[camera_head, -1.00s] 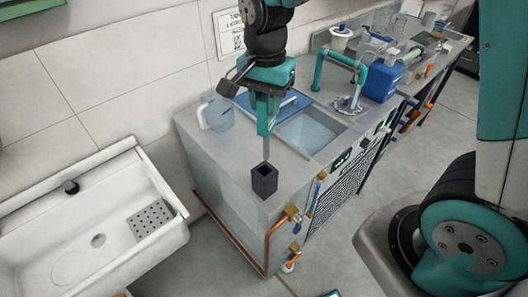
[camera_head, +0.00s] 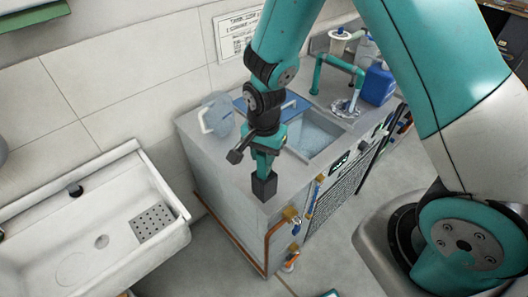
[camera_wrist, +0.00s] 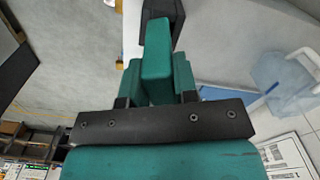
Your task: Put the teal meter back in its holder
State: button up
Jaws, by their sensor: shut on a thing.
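The teal meter (camera_head: 264,163) is held upright in my gripper (camera_head: 266,146) at the near corner of the counter. The holder (camera_head: 264,187), a dark square open-topped box, stands directly below it on the counter. The meter's lower end is at the holder's mouth, and its thin probe is out of sight, apparently inside. I cannot tell how deep the meter sits. In the wrist view, my gripper (camera_wrist: 157,85) is shut on the meter (camera_wrist: 157,50), with a finger on each side. The dark holder (camera_wrist: 163,10) shows past the meter's far end.
A blue-lidded bath (camera_head: 318,135) is set in the counter behind my gripper. A clear jug (camera_head: 217,115) stands at the back left. A blue canister (camera_head: 377,84) is farther right. A white sink (camera_head: 90,225) is at the left, across a floor gap. Orange pipes run along the counter's front.

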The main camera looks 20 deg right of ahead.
jog(key=o, duration=1)
jog(key=shift+f, duration=0.1)
jog(key=shift+c, duration=0.2)
notch_tip(320, 180, up, 12)
jog(key=b, duration=0.3)
jog(key=s+a+r+n+y, duration=0.2)
jog(key=s+r+n, duration=0.3)
jog(key=s+n, duration=0.3)
jog(key=s+a+r+n+y, duration=0.2)
jog(key=s+r+n, duration=0.2)
jog(key=s+n, duration=0.5)
jog(key=shift+s+a+r, duration=0.2)
jog(key=shift+s+r, duration=0.15)
jog(key=shift+s, duration=0.4)
